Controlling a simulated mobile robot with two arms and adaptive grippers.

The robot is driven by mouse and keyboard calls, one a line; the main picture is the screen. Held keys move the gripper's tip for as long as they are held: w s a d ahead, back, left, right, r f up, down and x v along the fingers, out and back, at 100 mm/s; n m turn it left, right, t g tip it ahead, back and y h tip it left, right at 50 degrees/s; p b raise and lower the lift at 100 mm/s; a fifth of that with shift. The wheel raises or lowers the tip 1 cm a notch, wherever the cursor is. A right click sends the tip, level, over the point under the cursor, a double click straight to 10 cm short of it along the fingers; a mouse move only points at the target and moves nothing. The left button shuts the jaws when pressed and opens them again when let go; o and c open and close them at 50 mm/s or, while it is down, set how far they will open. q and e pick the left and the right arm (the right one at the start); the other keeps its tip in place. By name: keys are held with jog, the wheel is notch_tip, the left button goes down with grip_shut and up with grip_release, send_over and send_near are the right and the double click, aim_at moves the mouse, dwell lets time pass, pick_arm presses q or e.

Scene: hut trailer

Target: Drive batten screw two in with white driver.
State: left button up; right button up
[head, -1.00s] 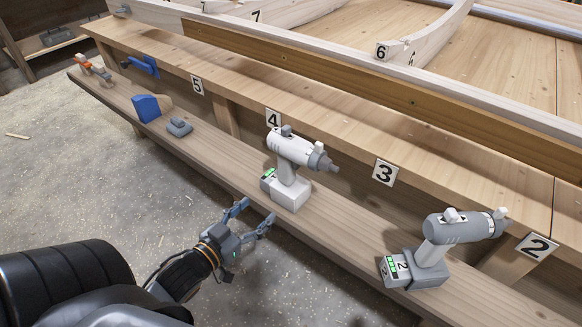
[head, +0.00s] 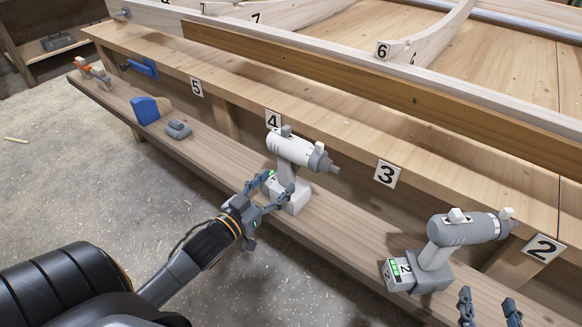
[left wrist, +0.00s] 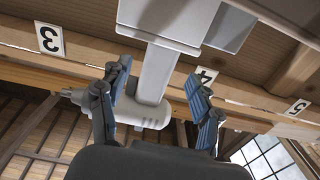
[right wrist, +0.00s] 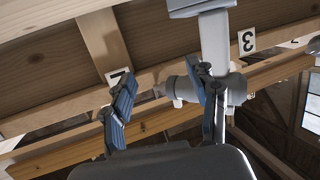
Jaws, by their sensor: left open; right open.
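The white driver (head: 292,150) stands upright on the low shelf below the number 4 label, its nose pointing right. My left gripper (head: 277,184) is open at its handle. In the left wrist view the white handle (left wrist: 155,75) passes between the spread fingers; I cannot tell if they touch it. My right gripper (head: 488,300) is open and empty beside the grey driver (head: 455,232). In the right wrist view one finger overlaps the grey driver (right wrist: 238,88). The brown batten (head: 345,78) shows small dark screw spots (head: 415,100); which is screw two is unclear.
The bench edge (head: 330,142) with number labels rises behind the drivers.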

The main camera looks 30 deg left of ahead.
aim_at(283, 178)
pick_arm(q)
jog(key=w, duration=0.1)
jog(key=w+b, duration=0.1)
jog(key=w, duration=0.2)
jog(key=shift+d+f, duration=0.15)
jog(key=shift+d, duration=0.1)
jog(key=shift+w+b, duration=0.3)
jog(key=shift+w, duration=0.15)
grip_shut()
jog(key=shift+r, duration=0.2)
pick_arm(e)
notch_tip(283, 178, up, 8)
jog(key=w+a+t+y, duration=0.1)
jog(key=t, duration=0.3)
jog(key=shift+a+f+t+y, duration=0.2)
jog(key=shift+t+y, duration=0.1)
